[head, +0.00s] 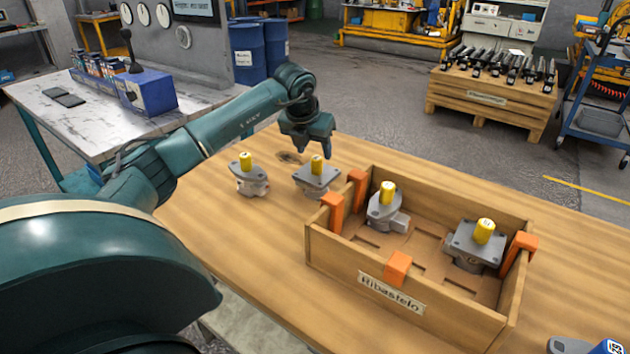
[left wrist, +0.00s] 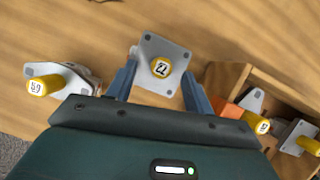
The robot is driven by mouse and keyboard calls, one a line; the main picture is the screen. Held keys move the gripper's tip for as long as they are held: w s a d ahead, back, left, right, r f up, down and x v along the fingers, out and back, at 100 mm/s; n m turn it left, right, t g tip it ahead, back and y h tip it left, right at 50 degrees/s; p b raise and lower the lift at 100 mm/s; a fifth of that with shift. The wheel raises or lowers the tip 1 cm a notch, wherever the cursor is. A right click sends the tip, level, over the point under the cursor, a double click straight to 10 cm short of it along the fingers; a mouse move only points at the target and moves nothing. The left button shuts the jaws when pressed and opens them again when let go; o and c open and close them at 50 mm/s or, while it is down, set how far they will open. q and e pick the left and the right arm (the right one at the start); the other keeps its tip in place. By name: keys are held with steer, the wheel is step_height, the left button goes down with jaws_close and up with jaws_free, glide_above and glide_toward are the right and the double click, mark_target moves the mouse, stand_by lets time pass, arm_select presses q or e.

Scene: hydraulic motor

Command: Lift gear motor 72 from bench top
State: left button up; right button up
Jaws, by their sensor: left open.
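Gear motor 72 (head: 316,180) stands upright on the wooden bench top (head: 240,240), grey with a square flange and a yellow shaft cap. In the left wrist view its flange and cap (left wrist: 160,68) show from above, the number upside down, between my two fingers. My left gripper (head: 314,149) is open and empty, just above and behind the motor in the head view. The fingers look apart from it, one on each side. A second grey motor with a yellow cap (head: 251,182) stands to its left; it also shows in the left wrist view (left wrist: 62,80). My right gripper is not in view.
A wooden crate (head: 335,254) with orange clips stands close to the right of motor 72, holding two more yellow-capped motors (head: 384,210) (head: 474,247). A blue and grey object (head: 590,346) lies at the lower right. Bench top in front of the motors is clear.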

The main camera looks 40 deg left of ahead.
mark_target(317, 157)
arm_select(q)
steer(key=x, duration=0.4)
steer(key=shift+d+f, duration=0.15)
steer(key=shift+f, duration=0.05)
jaws_close()
stand_by(0.3)
stand_by(0.9)
steer(key=shift+w+r, duration=0.1)
steer(key=shift+r, duration=0.15)
